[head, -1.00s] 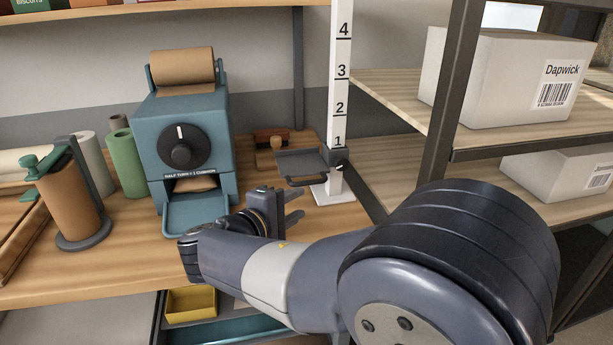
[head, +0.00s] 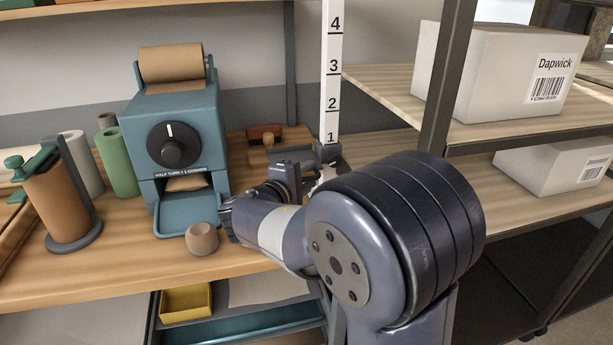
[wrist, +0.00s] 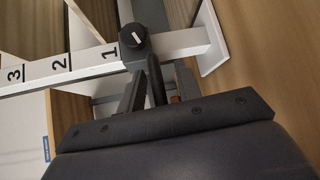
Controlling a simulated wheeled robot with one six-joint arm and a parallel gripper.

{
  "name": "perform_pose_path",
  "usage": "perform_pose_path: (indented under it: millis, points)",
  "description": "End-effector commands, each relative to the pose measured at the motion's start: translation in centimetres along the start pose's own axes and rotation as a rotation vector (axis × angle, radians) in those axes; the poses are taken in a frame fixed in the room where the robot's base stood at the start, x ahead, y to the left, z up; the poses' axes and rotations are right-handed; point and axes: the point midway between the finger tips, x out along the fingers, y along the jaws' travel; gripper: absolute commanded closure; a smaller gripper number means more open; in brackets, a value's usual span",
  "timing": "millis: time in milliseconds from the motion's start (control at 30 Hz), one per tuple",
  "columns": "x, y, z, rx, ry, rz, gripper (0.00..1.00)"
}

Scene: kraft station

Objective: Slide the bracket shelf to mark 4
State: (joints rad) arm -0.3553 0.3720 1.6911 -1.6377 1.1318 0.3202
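The white post (head: 332,80) stands at the back right of the bench with marks 1 to 4 going up. The grey bracket shelf (head: 293,154) sits low on it, its collar (head: 330,153) just below mark 1. My gripper (head: 304,178) is at the shelf's front, partly hidden by my arm. In the wrist view, my gripper's dark fingers (wrist: 146,88) reach up beside the post, close under a dark round knob (wrist: 133,37) with a pale line near mark 1. The fingers look close together; whether they hold the shelf's handle is unclear.
A blue dispenser (head: 180,120) with a dial and paper roll stands left of the post. A small wooden piece (head: 202,238) lies in front of it. A dark rack upright (head: 447,80) and shelves with white boxes (head: 500,75) are close on the right.

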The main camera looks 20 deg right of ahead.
Motion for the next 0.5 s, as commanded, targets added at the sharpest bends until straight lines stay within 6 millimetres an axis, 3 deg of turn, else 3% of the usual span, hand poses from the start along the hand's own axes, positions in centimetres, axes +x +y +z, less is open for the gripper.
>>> perform_pose_path:
  millis: [267,500]
  points:
    - [0.13,0.00,0.01,0.000,0.000,0.000,0.68]
    - [0.11,-0.04,0.02,0.000,0.000,-0.001,0.88]
